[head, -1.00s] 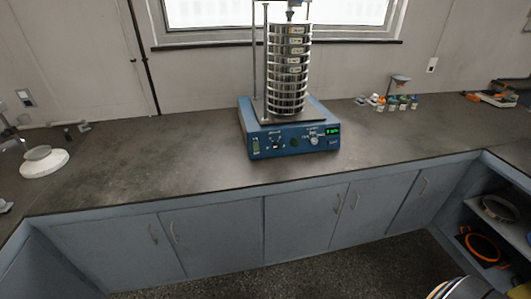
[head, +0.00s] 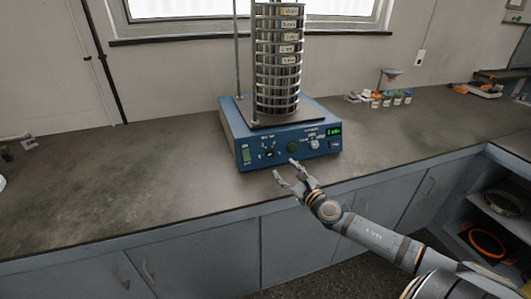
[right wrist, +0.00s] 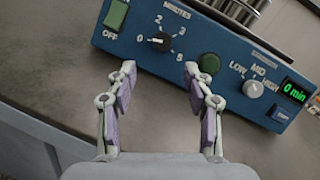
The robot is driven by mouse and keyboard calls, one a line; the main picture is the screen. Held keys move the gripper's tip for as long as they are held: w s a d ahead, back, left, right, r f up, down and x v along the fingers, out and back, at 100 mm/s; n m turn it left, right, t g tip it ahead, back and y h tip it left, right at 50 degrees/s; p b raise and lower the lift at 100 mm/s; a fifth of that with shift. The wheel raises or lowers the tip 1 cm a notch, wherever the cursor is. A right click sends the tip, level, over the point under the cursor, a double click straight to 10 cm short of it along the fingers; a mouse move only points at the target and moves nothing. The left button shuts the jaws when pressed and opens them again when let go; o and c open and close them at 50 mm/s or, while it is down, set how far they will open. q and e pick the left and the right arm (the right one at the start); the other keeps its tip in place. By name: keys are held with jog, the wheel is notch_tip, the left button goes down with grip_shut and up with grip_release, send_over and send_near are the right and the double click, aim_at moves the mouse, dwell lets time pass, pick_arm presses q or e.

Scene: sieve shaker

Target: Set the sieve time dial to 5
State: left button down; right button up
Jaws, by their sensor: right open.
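The blue sieve shaker (head: 233,138) stands on the counter with a stack of steel sieves (head: 277,60) on top. Its black time dial (right wrist: 160,41) shows in the right wrist view under the word MINUTES, ringed by 0, 2, 3 and 5. The dial's white mark points left towards 0. The display (right wrist: 294,91) reads 0 min. The dial also shows small in the head view (head: 268,153). My right gripper (head: 285,167) is open and empty in front of the panel. In the right wrist view its fingertips (right wrist: 159,67) are apart, just below the dial.
A green round button (right wrist: 209,63) sits right of the dial, and a grey LOW-MID-HIGH knob (right wrist: 253,88) further right. A green switch (right wrist: 116,14) is at the left.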

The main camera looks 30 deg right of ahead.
aim_at(272, 154)
jog(key=shift+s+r, duration=0.25)
jog(key=shift+s+d+r, duration=0.1)
jog(key=shift+s+r, duration=0.15)
jog(key=shift+r, duration=0.1)
jog(key=shift+w+d+r+p, duration=0.1)
jog(key=shift+w+r+p, duration=0.05)
jog(key=shift+w+p, duration=0.3)
jog(key=w+p, duration=0.1)
jog(key=w, duration=0.2)
jog(key=shift+w+p, duration=0.2)
jog(key=shift+p, duration=0.15)
jog(key=w, duration=0.5)
jog(key=shift+w+d+f+p, duration=0.1)
jog(key=shift+w+f+p, duration=0.05)
jog(key=shift+f+p, duration=0.2)
jog(key=shift+w+f, duration=0.1)
jog(key=shift+w, duration=0.25)
jog(key=shift+c, duration=0.7)
pick_arm(q)
jog(key=s+r, duration=0.2)
jog(key=r, duration=0.1)
jog(key=shift+s, duration=0.1)
pick_arm(e)
grip_shut()
